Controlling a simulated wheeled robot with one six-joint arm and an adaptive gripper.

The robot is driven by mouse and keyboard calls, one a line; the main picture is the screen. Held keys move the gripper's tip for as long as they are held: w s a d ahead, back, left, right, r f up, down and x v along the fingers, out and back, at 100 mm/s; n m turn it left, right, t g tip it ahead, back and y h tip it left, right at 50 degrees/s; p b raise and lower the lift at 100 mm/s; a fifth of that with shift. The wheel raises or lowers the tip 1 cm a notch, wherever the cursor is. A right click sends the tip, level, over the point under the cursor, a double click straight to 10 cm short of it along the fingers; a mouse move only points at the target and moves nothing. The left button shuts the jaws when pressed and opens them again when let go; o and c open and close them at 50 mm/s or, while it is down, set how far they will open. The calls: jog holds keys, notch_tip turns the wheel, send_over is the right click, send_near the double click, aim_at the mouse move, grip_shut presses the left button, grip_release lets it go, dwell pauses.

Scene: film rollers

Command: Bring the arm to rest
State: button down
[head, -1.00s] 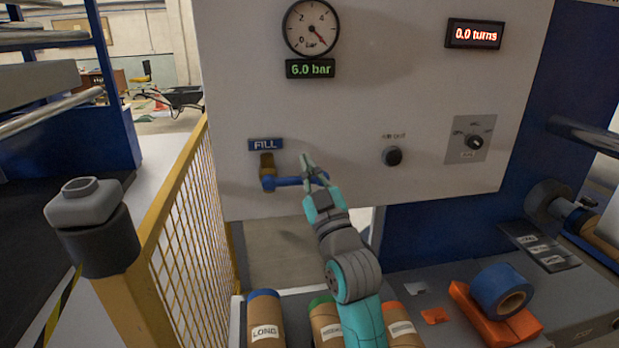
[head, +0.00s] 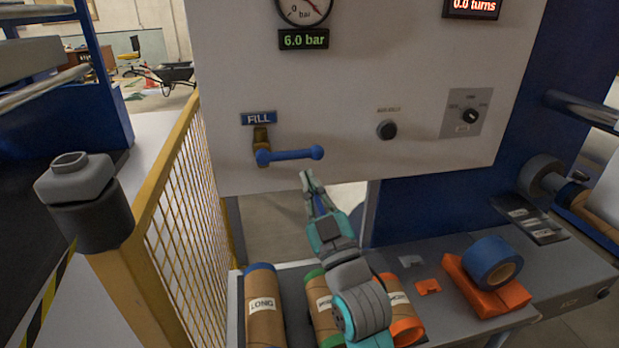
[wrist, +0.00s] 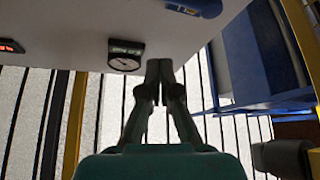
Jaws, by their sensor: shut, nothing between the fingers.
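My gripper (head: 306,180) is in the middle of the head view, below the blue lever handle (head: 290,155) of the FILL valve and apart from it. The handle lies about level, pointing right from its brass body. In the wrist view my gripper (wrist: 159,68) points toward the white panel (wrist: 190,35), with its fingers together and nothing between them. My arm runs up from the bottom of the head view, in front of the labelled cardboard tubes.
Cardboard tubes (head: 263,310) with coloured ends lie on the grey bench below. Blue tape (head: 488,262) sits on an orange pack (head: 485,290) to the right. A yellow mesh guard (head: 180,190) stands at left. The display (head: 303,39) reads 6.0 bar.

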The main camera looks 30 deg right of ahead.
dwell(0.4)
jog(key=s+a+f+m+g+y, duration=0.1)
jog(key=s+a+f+g, duration=0.1)
jog(key=s+f, duration=0.7)
jog(key=s+a+f+m+g+y, duration=0.15)
jog(key=s+f, duration=0.45)
jog(key=f, duration=0.7)
jog(key=s+a+f+g, duration=0.1)
jog(key=s+f, duration=0.2)
jog(key=s, duration=0.5)
jog(key=s+a+f+g, duration=0.1)
jog(key=s+f+g, duration=0.1)
jog(key=s, duration=0.7)
jog(key=s+a+f+g, duration=0.1)
jog(key=s+f, duration=0.3)
jog(key=s, duration=0.5)
jog(key=shift+s+a+f+m+g, duration=0.15)
jog(key=shift+a+f+m+g, duration=0.15)
jog(key=shift+g, duration=0.35)
jog(key=shift+y, duration=0.25)
